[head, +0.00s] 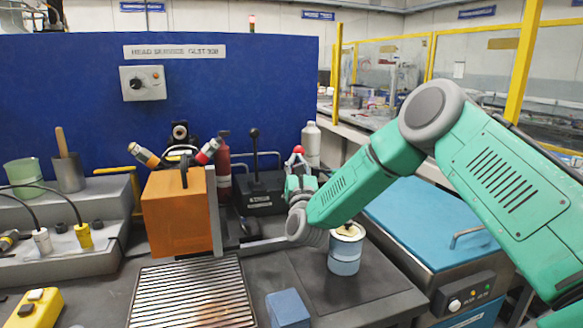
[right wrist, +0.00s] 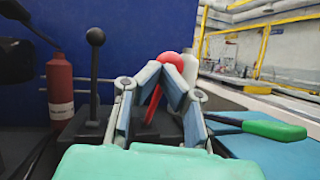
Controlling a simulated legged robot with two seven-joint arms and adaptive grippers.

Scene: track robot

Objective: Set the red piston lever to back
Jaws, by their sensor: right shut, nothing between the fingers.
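The red piston lever (head: 298,150) shows in the head view as a red knob just above my right gripper (head: 300,180). In the right wrist view the red lever (right wrist: 173,62) has a rounded red top and a red shaft, partly hidden behind the fingers. My right gripper (right wrist: 166,72) is shut and empty, its blue-grey fingertips meeting in front of the lever's upper part. I cannot tell whether they touch it. My left gripper is not in view.
A black-knobbed lever (head: 254,135) on a dark box stands just left of the red one. A red bottle (head: 223,160) and white bottle (head: 311,142) are nearby. A blue-and-white can (head: 345,252) stands below my right forearm. An orange box (head: 175,215) is left.

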